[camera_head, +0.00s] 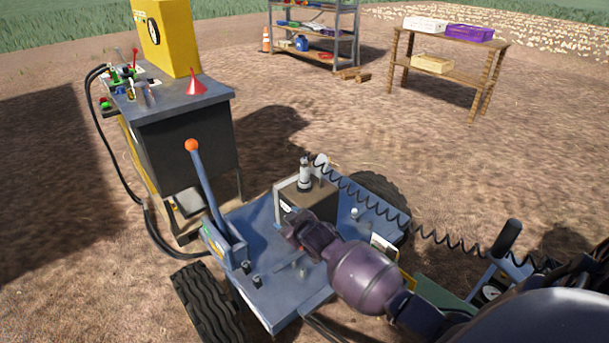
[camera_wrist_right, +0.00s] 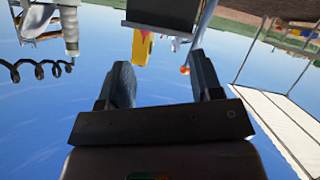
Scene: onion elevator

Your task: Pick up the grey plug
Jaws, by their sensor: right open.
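The grey plug (camera_head: 305,175) stands upright on the dark box (camera_head: 310,204) on the blue machine platform. A black coiled cable (camera_head: 385,212) runs beside it to the right. In the right wrist view the grey plug (camera_wrist_right: 70,28) appears at the upper left, outside the jaws, with the coiled cable (camera_wrist_right: 38,70) near it. My right gripper (camera_head: 298,230) is low in front of the box, apart from the plug. Its two fingers show open and empty in the wrist view (camera_wrist_right: 164,82). My left gripper is not in view.
A blue lever with an orange knob (camera_head: 191,145) rises left of my gripper. A grey frame (camera_head: 279,200) borders the box. A wooden table (camera_head: 453,66) and a shelf (camera_head: 313,36) stand far back.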

